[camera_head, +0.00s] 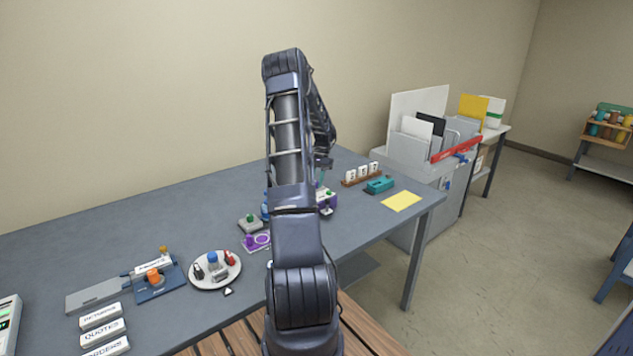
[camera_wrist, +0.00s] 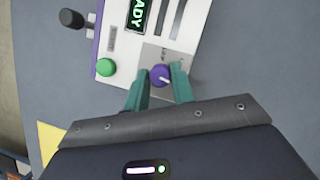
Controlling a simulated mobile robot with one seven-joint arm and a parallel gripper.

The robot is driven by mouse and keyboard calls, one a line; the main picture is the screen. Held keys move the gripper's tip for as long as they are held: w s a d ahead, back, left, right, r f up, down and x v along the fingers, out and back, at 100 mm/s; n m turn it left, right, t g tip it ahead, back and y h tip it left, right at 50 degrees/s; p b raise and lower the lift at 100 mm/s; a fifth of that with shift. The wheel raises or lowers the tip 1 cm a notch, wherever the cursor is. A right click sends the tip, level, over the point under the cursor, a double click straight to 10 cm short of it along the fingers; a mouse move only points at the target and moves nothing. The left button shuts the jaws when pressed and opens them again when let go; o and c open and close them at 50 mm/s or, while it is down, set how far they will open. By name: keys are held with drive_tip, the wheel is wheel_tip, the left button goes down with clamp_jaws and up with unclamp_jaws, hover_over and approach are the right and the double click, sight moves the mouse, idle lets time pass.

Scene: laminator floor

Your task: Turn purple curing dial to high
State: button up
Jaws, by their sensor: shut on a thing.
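The purple curing dial (camera_wrist: 160,75) is a round knob with a white pointer line, set on a grey plate of a white and purple machine (camera_wrist: 122,50). In the wrist view the line points to the lower right. My gripper (camera_wrist: 161,84) has teal fingers on both sides of the dial and is shut on it. The labels by the dial are too small to read. In the head view the machine (camera_head: 325,198) shows only partly behind my arm, and the dial and fingertips are hidden.
The machine also has a green button (camera_wrist: 106,67), a black-knobbed lever (camera_wrist: 72,19) and a lit display (camera_wrist: 138,15) ending in "ADY". A teal item (camera_head: 380,185), a number rack (camera_head: 360,174) and a yellow sheet (camera_head: 401,201) lie right of it. A round tray (camera_head: 213,284) stands front left.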

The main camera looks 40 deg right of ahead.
drive_tip(key=shift+d+m, duration=0.1)
drive_tip(key=shift+m, duration=0.6)
drive_tip(key=shift+t, duration=0.3)
drive_tip(key=o, duration=1)
drive_tip(key=v, duration=1)
drive_tip(key=shift+d+r, duration=0.25)
drive_tip(key=shift+r, duration=0.05)
